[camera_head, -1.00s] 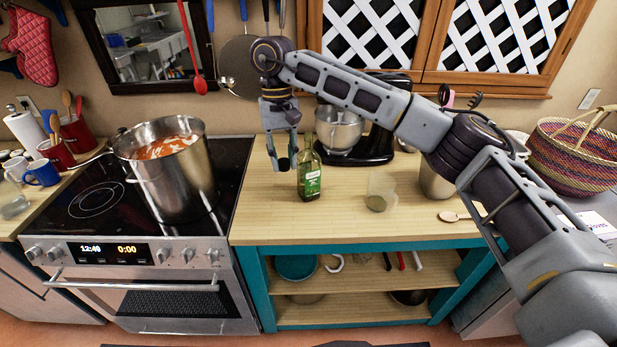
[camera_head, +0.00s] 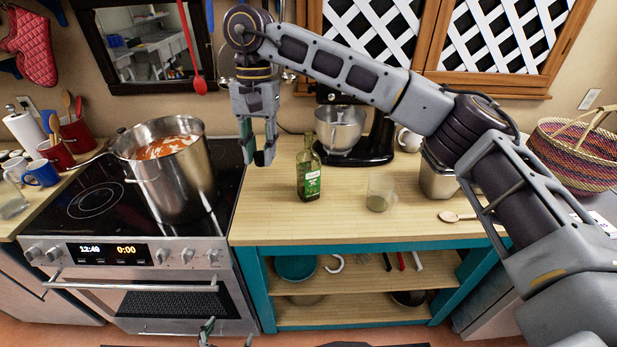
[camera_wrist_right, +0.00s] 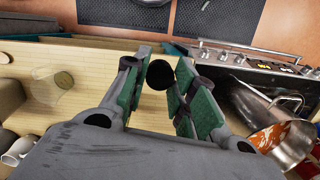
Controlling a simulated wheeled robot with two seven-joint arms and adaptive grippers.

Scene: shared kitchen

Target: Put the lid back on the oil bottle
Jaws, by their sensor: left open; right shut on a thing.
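The green glass oil bottle (camera_head: 309,182) stands upright on the wooden counter, and no lid shows on its neck. My right gripper (camera_head: 258,161) is just left of the bottle at about neck height, apart from it, with its fingers pointing down. In the right wrist view it is shut on a small dark round thing, which looks like the lid (camera_wrist_right: 160,74). The lid is hard to make out in the head view. My left gripper (camera_head: 225,340) is open at the bottom edge of the head view, low in front of the stove, mostly out of frame.
A clear glass (camera_head: 381,193) stands right of the bottle, and a stand mixer (camera_head: 368,145) behind it. A steel pot of red soup (camera_head: 172,185) is on the stove (camera_head: 95,205) to the left. A wooden spoon (camera_head: 455,216) lies at the right. The front counter is clear.

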